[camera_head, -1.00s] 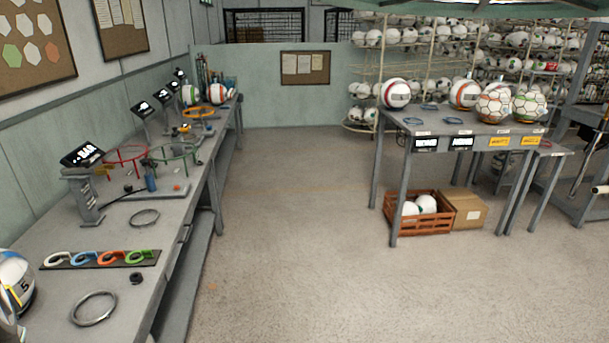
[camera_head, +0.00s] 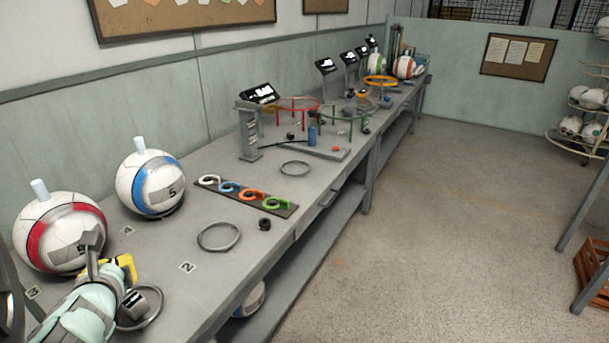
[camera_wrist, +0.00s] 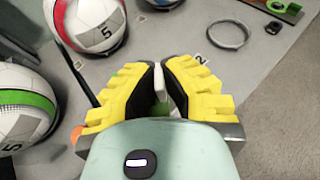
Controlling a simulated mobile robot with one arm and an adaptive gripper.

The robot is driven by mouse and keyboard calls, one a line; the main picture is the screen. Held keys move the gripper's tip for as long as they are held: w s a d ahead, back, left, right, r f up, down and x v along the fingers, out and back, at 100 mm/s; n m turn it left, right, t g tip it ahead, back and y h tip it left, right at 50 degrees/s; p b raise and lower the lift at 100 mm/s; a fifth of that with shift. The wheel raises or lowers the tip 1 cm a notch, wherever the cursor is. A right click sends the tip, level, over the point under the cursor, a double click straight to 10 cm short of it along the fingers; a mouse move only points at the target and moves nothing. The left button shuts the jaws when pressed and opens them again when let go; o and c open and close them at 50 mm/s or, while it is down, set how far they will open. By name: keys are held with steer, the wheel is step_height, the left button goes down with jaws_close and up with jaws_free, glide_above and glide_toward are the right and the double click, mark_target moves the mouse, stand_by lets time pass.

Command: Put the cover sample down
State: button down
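My gripper (camera_wrist: 163,85), with yellow stepped finger pads, is almost closed in the wrist view. It is shut on a small, thin white piece (camera_wrist: 161,80), apparently the cover sample, which pokes out between the fingertips. A bit of green shows behind it, and most of the piece is hidden by the pads. In the head view my gripper (camera_head: 122,268) is at the lower left over the grey bench (camera_head: 215,275), near a metal ring. The piece cannot be made out there.
A red-striped ball (camera_head: 62,232) and a blue-striped ball (camera_head: 150,183) stand on the bench near my gripper. A green-striped ball (camera_wrist: 25,105) is close by. A metal ring (camera_head: 219,237) and a strip of coloured hooks (camera_head: 247,196) lie further along. Bench by marker 2 is clear.

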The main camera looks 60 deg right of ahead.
steer(key=s+d+f+m+g+h+b, duration=0.2)
steer(key=s+d+f+m+g+b, duration=0.1)
steer(key=s+f, duration=0.35)
steer(key=s+d+f+m+g+h+b, duration=0.25)
steer(key=s+f, duration=0.25)
steer(key=f, duration=0.3)
steer(key=p, duration=0.2)
glide_above(217, 286)
steer(key=shift+s+a+f+m+t, duration=0.25)
steer(key=shift+s+f+t, duration=0.15)
steer(key=shift+f, duration=0.2)
steer(key=shift+w+d+f+g, duration=0.1)
steer(key=shift+w+d+g, duration=0.15)
steer(key=shift+d, duration=0.05)
steer(key=shift+f+b, duration=1.2)
steer(key=shift+f, duration=0.6)
steer(key=shift+w, duration=0.1)
